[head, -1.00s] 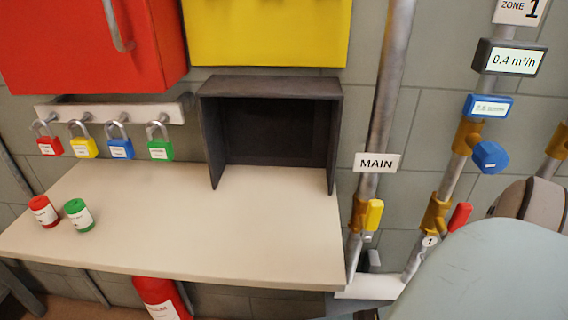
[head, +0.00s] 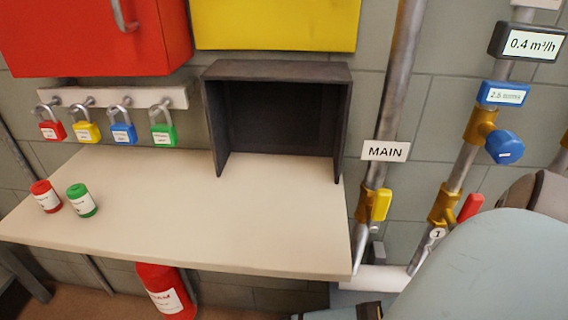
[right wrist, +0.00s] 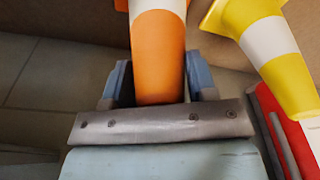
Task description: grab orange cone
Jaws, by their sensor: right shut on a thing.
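In the right wrist view an orange cone (right wrist: 158,58) with a white band stands between the two blue-grey fingers of my right gripper (right wrist: 160,84). The gripper is shut on the cone's orange body. The cone's far end runs out of the top of the picture. The orange cone does not show in the head view. My left gripper is in neither view.
A yellow cone (right wrist: 262,50) with a white band is close on the right, beside a red object (right wrist: 290,125). The head view has a workbench (head: 200,220) with red (head: 45,197) and green (head: 81,201) cans, a dark open box (head: 275,72), padlocks and pipes with valves.

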